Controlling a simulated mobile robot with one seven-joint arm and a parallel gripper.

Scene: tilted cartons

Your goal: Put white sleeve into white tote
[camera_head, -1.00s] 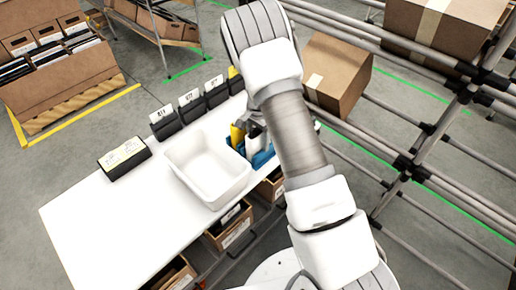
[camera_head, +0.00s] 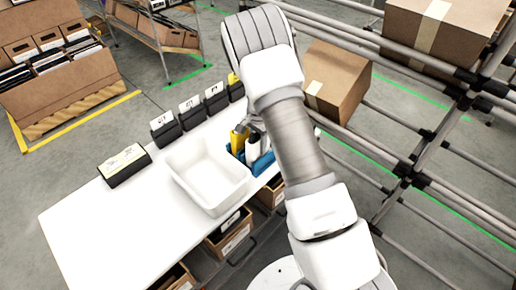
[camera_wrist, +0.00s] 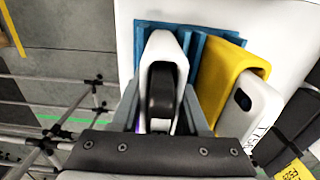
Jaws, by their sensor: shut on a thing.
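The white sleeve (camera_wrist: 163,46), a rounded white shell with a black part inside it, stands upright in the blue holder (camera_wrist: 198,48) in the wrist view. My gripper (camera_wrist: 162,108) is shut on it, with one finger along each side. In the head view the blue holder (camera_head: 263,163) sits on the table just right of the white tote (camera_head: 181,182), which looks empty. My arm hides most of my gripper there. The tote is not clearly identifiable in the wrist view.
A yellow sleeve (camera_wrist: 226,72) and another white piece with a dark slot (camera_wrist: 255,112) stand close to the right of my gripper. Black labelled bins (camera_head: 190,113) line the table's far edge. The white table (camera_head: 105,225) is clear at the left. A pipe rack (camera_head: 405,165) stands at the right.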

